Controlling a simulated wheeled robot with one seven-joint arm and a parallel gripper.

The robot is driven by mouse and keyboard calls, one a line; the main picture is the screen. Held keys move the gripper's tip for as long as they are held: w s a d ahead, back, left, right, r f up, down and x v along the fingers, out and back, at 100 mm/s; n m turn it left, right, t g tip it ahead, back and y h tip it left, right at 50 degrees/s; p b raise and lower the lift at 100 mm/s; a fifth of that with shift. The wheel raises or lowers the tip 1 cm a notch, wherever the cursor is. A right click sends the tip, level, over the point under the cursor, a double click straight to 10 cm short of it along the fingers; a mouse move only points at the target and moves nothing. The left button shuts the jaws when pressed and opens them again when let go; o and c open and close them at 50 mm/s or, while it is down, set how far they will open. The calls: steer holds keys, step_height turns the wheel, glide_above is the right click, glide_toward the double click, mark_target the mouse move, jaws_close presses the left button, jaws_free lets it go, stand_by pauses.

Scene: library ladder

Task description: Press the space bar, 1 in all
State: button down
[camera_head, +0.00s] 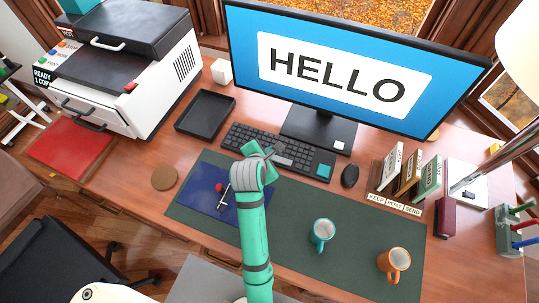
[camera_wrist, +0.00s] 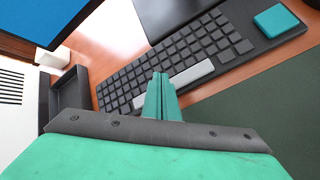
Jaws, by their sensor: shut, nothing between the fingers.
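The dark keyboard (camera_head: 240,133) lies on the desk in front of the monitor stand; it also fills the upper middle of the wrist view (camera_wrist: 205,38). Its space bar (camera_wrist: 192,74) is the long pale grey key along the near edge. My gripper (camera_wrist: 160,76) is shut and empty. Its green fingertips stand over the space bar and hide part of it. I cannot tell whether they touch it. In the head view my gripper (camera_head: 270,152) is at the keyboard's near edge, and my wrist hides much of the key. The monitor (camera_head: 350,70) reads HELLO.
A teal square pad (camera_head: 323,170) is at the keyboard's right end, with a mouse (camera_head: 350,175) beyond it. A black tray (camera_head: 205,113) and printer (camera_head: 125,70) are left. A blue mug (camera_head: 321,235) and orange mug (camera_head: 395,262) stand on the green mat (camera_head: 280,235).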

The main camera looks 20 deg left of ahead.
steer(key=shift+w, duration=0.2)
stand_by(0.6)
steer(key=shift+d, duration=0.15)
steer(key=shift+s+a+f, duration=0.25)
steer(key=shift+s+f, duration=0.05)
steer(key=shift+f, duration=0.15)
steer(key=shift+d+f, duration=0.1)
steer(key=shift+d, duration=0.05)
steer(key=shift+w+f, duration=0.15)
steer(key=shift+f, duration=0.2)
stand_by(0.7)
steer(key=shift+r, duration=0.85)
